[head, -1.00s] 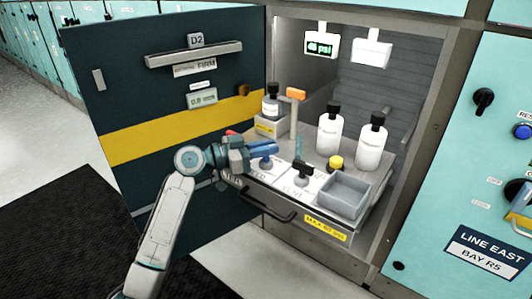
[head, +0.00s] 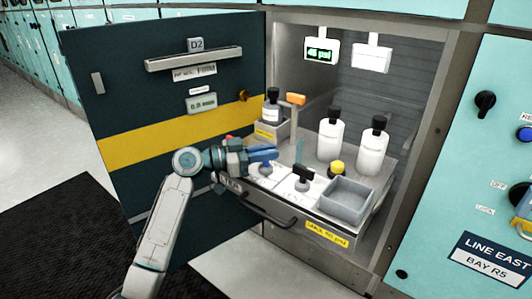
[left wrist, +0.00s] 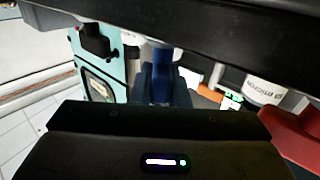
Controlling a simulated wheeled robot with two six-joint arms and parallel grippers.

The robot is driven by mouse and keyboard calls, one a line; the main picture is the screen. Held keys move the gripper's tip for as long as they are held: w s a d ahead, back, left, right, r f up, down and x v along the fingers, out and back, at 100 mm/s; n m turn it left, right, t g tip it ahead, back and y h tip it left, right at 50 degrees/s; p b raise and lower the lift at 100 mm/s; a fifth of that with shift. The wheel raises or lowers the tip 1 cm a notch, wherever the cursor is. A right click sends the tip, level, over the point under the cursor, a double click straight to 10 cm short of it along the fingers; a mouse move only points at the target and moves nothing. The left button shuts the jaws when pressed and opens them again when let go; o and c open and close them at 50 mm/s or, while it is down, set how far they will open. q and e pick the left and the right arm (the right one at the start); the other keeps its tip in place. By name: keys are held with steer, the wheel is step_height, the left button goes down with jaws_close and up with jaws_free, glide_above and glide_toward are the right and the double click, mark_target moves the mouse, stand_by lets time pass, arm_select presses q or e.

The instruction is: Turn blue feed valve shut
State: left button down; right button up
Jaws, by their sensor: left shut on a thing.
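The blue feed valve's handle (head: 263,154) stands above the left part of the pulled-out shelf, over a white label plate. My left gripper (head: 246,158) reaches it from the left and is shut on it. In the left wrist view the blue handle (left wrist: 161,86) sits between the two dark fingers. The gripper hides part of the valve, and I cannot tell its exact angle. My right gripper is in neither view.
A black-handled valve (head: 303,174) stands close on the right. A grey tray (head: 347,200), a yellow knob (head: 337,167), white bottles (head: 330,138) and an orange-topped post (head: 295,99) share the shelf. The dark open door (head: 150,110) is behind my arm.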

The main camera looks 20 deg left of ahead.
arm_select(q)
steer(key=c, duration=1.4)
jaws_free()
steer(key=v, duration=1)
steer(key=shift+s+a, duration=0.2)
steer(key=shift+a, duration=0.15)
